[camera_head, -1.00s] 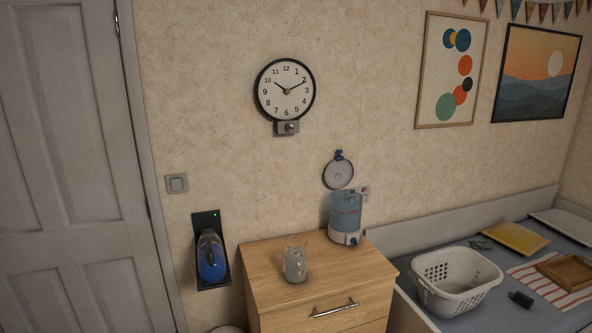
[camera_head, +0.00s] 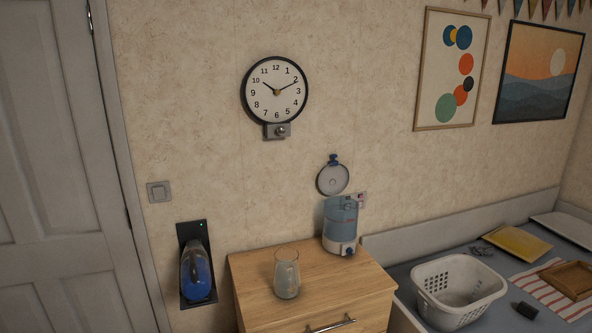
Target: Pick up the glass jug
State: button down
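The glass jug (camera_head: 287,275) stands upright on the top of the wooden drawer cabinet (camera_head: 328,292), near its left side. It is clear, with a flared rim, and looks pale or cloudy in its lower part. Its handle cannot be made out clearly now. A blue-tinted water dispenser (camera_head: 341,224) stands behind it to the right, apart from it. My gripper is not in view.
A handheld vacuum (camera_head: 196,273) hangs on a wall dock left of the cabinet. A white basket (camera_head: 457,290) sits on the bed at the right. A round lid (camera_head: 332,180) hangs above the dispenser. The cabinet top in front of the dispenser is clear.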

aim_at(287, 279)
jog(key=i+l+z, duration=0.25)
jog(key=k+j, duration=0.6)
jog(key=j, duration=0.25)
jog(key=k+z, duration=0.1)
jog(key=k, duration=0.3)
